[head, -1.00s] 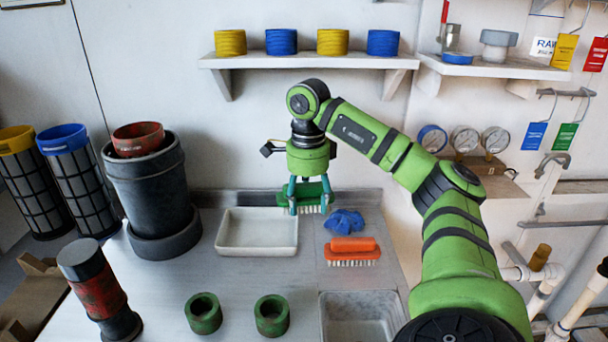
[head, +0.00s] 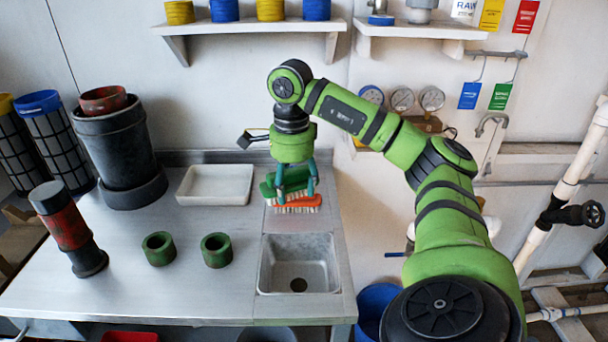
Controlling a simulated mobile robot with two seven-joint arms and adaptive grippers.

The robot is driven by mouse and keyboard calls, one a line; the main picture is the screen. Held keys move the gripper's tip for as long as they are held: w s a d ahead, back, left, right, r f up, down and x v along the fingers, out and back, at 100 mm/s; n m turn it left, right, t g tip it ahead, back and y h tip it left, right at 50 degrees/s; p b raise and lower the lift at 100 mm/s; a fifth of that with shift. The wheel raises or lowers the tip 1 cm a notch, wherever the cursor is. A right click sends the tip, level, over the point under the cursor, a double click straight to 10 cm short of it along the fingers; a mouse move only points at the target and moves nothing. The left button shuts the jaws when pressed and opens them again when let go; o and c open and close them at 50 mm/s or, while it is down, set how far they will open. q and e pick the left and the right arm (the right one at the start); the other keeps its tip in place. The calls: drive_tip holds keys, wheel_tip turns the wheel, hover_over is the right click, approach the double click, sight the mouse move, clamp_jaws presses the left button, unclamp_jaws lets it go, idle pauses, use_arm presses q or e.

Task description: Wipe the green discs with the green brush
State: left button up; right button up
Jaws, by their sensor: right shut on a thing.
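Two green discs, thick and ring-shaped with open centres, stand on the metal worktop: the left disc (head: 158,248) and the right disc (head: 217,250). My right gripper (head: 295,194) is shut on the green brush (head: 268,187), bristles down. It holds the brush at the back of the worktop, right of the white tray, overlapping the orange brush in the picture. I cannot tell the gap between the two brushes. The fingers hide part of the green brush. My left gripper is not in view.
The orange brush (head: 300,207) lies right behind my gripper's fingers. A white tray (head: 215,202) is left of it. A sink (head: 299,280) is set in the worktop's front right. A dark red cylinder (head: 68,228) and a black bin (head: 116,150) stand left.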

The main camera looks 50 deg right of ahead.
drive_tip(key=a+f+n, duration=0.2)
drive_tip(key=a+n, duration=0.6)
drive_tip(key=a, duration=0.1)
drive_tip(key=a+f+n, duration=0.2)
drive_tip(key=a+n, duration=0.5)
drive_tip(key=a, duration=0.1)
drive_tip(key=a+f+n, duration=0.2)
drive_tip(key=a+n, duration=0.6)
drive_tip(key=a, duration=0.1)
drive_tip(key=shift+s+a+n, duration=0.1)
drive_tip(key=shift+a+n, duration=0.2)
drive_tip(key=shift+a, duration=0.1)
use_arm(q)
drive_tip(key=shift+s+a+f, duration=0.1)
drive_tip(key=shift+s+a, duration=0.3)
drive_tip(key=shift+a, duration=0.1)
